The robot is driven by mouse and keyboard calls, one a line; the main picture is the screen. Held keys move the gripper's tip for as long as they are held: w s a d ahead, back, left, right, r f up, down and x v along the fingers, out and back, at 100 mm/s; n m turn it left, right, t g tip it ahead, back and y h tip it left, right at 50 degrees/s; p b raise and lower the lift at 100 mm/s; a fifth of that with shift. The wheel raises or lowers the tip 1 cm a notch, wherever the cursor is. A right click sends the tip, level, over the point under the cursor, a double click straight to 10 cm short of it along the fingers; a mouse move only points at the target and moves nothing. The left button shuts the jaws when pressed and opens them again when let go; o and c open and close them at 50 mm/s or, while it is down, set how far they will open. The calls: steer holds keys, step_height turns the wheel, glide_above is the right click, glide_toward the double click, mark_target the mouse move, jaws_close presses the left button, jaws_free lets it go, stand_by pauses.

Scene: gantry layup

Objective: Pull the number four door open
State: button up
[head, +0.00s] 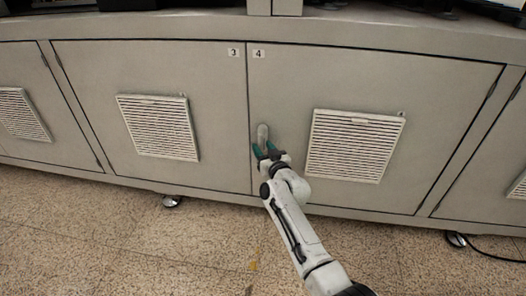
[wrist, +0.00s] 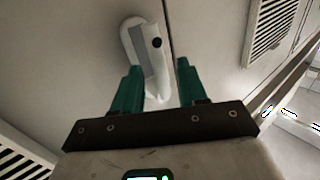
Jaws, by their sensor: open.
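The number four door (head: 430,100) is a grey cabinet panel with a "4" label (head: 258,54) at its top left corner. It looks shut, flush with its neighbour. Its pale handle (head: 262,132) sits near the door's left edge; in the wrist view the handle (wrist: 134,34) has a grey strip and a dark round spot beside the door seam. My gripper (head: 264,151) is open at the handle's lower part. In the wrist view the green fingers of my gripper (wrist: 158,66) stand either side of the handle's near end, with gaps visible; contact is not clear.
The number three door (head: 85,75) adjoins on the left. A slatted vent (head: 354,145) is on door four, right of my gripper. Cabinet feet (head: 172,201) and a black cable (head: 495,254) are at the base.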

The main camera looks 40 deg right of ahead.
steer(key=shift+w, duration=0.25)
steer(key=shift+c, duration=0.3)
jaws_close()
